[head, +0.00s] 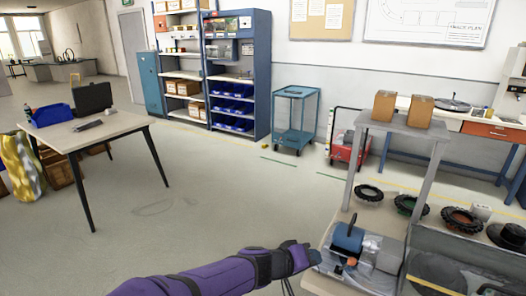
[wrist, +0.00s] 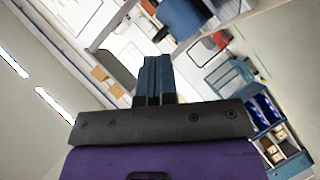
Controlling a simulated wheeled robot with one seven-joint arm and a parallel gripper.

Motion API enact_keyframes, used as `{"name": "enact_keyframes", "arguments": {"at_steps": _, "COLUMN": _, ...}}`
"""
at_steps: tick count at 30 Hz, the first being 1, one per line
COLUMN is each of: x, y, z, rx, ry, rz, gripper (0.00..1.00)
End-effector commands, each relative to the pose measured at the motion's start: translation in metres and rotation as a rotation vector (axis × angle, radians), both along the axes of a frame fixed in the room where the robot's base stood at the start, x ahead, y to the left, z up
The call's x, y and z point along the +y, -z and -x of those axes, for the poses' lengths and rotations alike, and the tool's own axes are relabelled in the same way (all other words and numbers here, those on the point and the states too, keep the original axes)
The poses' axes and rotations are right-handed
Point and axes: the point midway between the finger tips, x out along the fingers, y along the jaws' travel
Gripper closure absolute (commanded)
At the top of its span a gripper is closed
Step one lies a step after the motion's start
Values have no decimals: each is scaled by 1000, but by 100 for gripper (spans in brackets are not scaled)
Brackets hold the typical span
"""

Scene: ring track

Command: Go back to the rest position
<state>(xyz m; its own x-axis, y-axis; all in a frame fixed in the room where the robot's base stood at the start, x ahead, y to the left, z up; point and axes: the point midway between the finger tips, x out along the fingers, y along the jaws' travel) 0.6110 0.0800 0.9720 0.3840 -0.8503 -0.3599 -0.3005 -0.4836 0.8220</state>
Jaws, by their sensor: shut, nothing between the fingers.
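My purple arm reaches in from the bottom of the head view. My gripper (head: 312,257) is at its end, near the left edge of the bench unit (head: 312,283) at the lower right. In the wrist view my gripper (wrist: 153,75) shows two dark fingers side by side, shut with nothing between them. A machine with a blue cylinder (head: 347,237) stands on the bench just right of the gripper. Whether the gripper touches the bench or machine I cannot tell. The rest position is not marked in view.
Several ring-shaped parts (head: 462,219) lie on the bench under a grey shelf (head: 400,128) bearing two boxes. A table (head: 90,130) stands at the left, a blue trolley (head: 295,120) and shelving (head: 236,75) behind. The floor (head: 220,200) between is clear.

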Motion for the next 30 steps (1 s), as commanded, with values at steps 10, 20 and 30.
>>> {"name": "enact_keyframes", "arguments": {"at_steps": 10, "x": -29, "y": -1, "z": 19, "rx": 245, "ry": 176, "rz": -221, "gripper": 100}}
{"name": "enact_keyframes", "arguments": {"at_steps": 20, "x": -41, "y": -28, "z": 32, "rx": 426, "ry": 257, "rz": -474, "gripper": 100}}
{"name": "enact_keyframes", "arguments": {"at_steps": 30, "x": -53, "y": -81, "z": 39, "rx": 526, "ry": 245, "rz": -742, "gripper": 100}}
